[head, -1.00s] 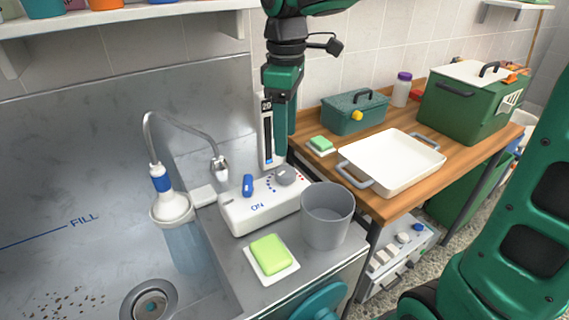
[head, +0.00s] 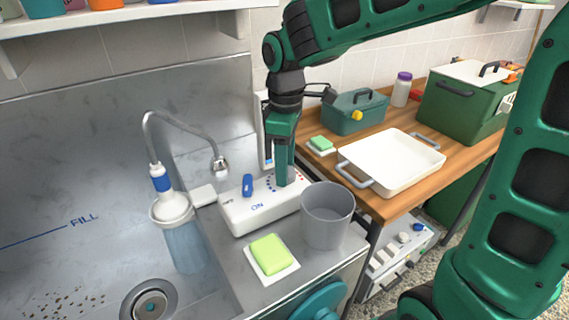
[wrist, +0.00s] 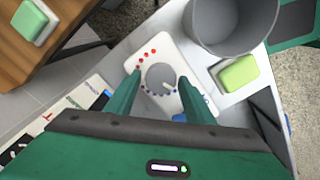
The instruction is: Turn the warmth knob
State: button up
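The white control box (head: 236,215) stands on the steel counter, with a blue lever (head: 247,184) by the word ON. In the wrist view a round grey knob (wrist: 160,77) with a pale mark sits on the box, with red dots on one side and blue dots on the other. My gripper (head: 283,183) points down over the knob and hides it in the head view. In the wrist view my gripper (wrist: 160,80) is open, one finger on each side of the knob, with a visible gap to each. I cannot tell the exact fingertip height.
A grey bucket (head: 327,218) stands close to the right of the box. A green soap (head: 270,254) lies in front. A faucet with a bottle (head: 172,210) is at the left. A white tray (head: 390,160) lies on the wooden table at the right.

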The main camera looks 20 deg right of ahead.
jog(key=c, duration=0.7)
jog(key=shift+m, duration=0.3)
jog(key=m, duration=0.3)
jog(key=shift+w+r, duration=0.1)
jog(key=m, duration=0.9)
jog(key=shift+m, duration=2.6)
